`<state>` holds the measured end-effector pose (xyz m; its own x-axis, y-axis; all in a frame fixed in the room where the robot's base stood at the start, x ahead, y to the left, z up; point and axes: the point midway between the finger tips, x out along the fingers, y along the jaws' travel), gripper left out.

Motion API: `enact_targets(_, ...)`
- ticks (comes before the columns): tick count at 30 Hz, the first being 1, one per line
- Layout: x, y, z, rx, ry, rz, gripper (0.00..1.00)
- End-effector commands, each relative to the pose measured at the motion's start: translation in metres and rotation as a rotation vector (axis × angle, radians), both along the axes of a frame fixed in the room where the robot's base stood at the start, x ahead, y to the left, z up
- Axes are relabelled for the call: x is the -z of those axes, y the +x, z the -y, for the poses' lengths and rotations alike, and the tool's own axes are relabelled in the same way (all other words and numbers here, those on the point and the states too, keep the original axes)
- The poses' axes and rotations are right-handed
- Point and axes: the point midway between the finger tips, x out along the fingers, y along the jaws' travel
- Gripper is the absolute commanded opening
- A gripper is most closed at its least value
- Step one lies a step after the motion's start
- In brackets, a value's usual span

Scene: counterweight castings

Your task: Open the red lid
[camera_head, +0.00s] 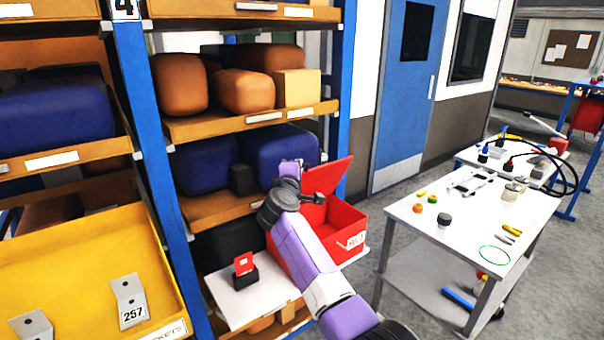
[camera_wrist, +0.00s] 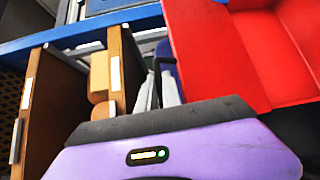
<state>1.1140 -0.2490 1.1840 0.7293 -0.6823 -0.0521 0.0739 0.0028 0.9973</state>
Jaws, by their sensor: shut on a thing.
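The red box (camera_head: 345,222) sits on a white board on the lower part of the shelf rack. Its red lid (camera_head: 329,176) is raised and tilted up at the back, leaving the box open at the front. In the wrist view the lid (camera_wrist: 205,50) fills the top centre, with the box interior (camera_wrist: 262,55) to its right. My gripper (camera_head: 290,168) is at the lid's left edge. In the wrist view its fingers (camera_wrist: 158,90) are close together at a dark piece, apparently the lid's handle (camera_wrist: 164,62). The exact grip is partly hidden.
A blue rack post (camera_head: 150,130) and shelves with brown and blue rounded castings surround my arm. A small red card in a black holder (camera_head: 244,270) stands left of the box. A white table (camera_head: 470,215) with small parts is at right. The floor between is clear.

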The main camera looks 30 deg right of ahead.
Motion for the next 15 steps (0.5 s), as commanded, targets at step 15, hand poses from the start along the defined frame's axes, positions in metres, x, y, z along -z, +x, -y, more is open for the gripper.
enact_targets(15,-0.0005,0.002,0.0002,0.001,0.0,-0.008,0.21)
